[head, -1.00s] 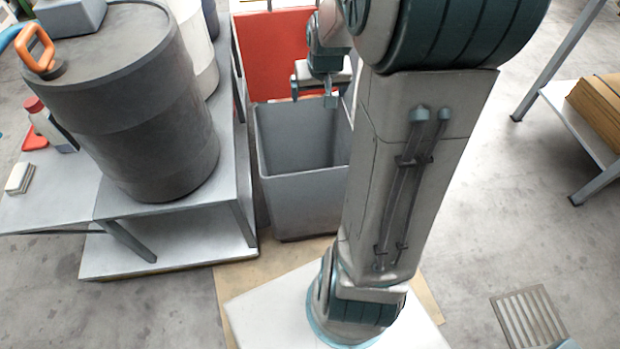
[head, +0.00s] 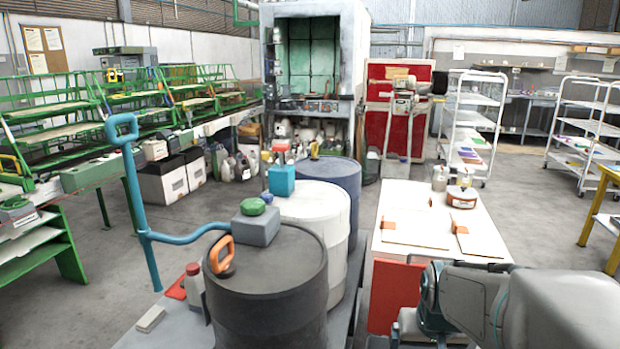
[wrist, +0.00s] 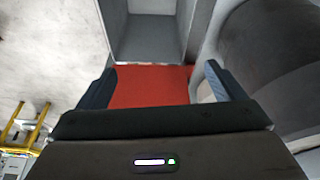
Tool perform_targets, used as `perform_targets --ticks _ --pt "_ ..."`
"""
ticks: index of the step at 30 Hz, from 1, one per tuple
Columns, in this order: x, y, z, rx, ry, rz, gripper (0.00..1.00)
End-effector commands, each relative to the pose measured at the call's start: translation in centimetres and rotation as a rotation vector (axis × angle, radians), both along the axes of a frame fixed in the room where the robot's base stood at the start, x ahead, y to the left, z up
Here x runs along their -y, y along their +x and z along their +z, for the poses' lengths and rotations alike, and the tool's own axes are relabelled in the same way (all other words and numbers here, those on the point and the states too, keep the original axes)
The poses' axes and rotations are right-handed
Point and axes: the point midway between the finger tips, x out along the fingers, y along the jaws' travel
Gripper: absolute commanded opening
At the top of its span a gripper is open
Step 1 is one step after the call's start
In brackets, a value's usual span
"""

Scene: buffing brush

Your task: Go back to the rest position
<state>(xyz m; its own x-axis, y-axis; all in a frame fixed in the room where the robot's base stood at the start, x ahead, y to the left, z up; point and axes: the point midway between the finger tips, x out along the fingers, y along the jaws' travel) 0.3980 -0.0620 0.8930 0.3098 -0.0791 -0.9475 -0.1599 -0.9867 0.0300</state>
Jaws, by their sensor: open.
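My gripper (wrist: 156,82) shows in the wrist view with its two dark fingers spread wide apart and nothing between them. Below it in that view is a red surface (wrist: 150,88), with a grey open bin (wrist: 148,40) beyond it. The bin looks empty in the part that shows. In the head view my arm enters at the lower right, beside the white-topped red bench. The gripper itself does not show in the head view. I cannot make out a buffing brush for sure.
A black drum (head: 268,290) with an orange handle (head: 220,255), a white drum (head: 318,215) and a blue drum (head: 335,180) stand left of the red bench (head: 425,232). A blue pipe (head: 135,205) rises at the left. Open floor lies behind and right of the bench.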

Motion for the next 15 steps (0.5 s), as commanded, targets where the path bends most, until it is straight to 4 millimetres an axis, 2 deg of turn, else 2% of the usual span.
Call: perform_targets --ticks 1,6,10,15 --pt "-1.1 -1.2 3.3 -0.004 0.000 0.022 0.89" --pt "-3.8 -5.2 8.4 -0.032 0.011 0.075 0.89" --pt "-5.2 -7.8 11.1 -0.051 0.024 0.110 0.89" --pt "-6.1 -9.9 12.7 -0.067 0.035 0.137 0.89"
